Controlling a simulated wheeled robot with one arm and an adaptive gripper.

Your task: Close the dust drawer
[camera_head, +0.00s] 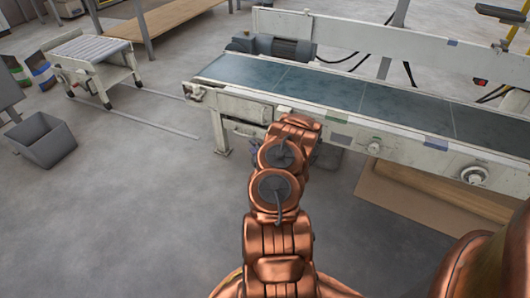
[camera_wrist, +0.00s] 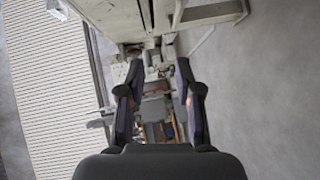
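I cannot surely pick out the dust drawer in either view. In the head view, my copper arm reaches to the near side of the conveyor (camera_head: 400,108) and covers part of its lower frame; my gripper is hidden there or too unclear to tell. In the wrist view, the two dark fingers of my gripper (camera_wrist: 160,82) stand apart with a gap between them. Nothing is seen clamped between them. Pale machine parts and small fittings show beyond the fingertips, too small to name.
A cart with a slatted top (camera_head: 91,50) stands at the left back, with a grey bin (camera_head: 42,138) in front of it. A brown board (camera_head: 425,195) lies under the conveyor's right part. The grey floor left of my arm is open. A white ribbed surface (camera_wrist: 45,95) fills the wrist view's left.

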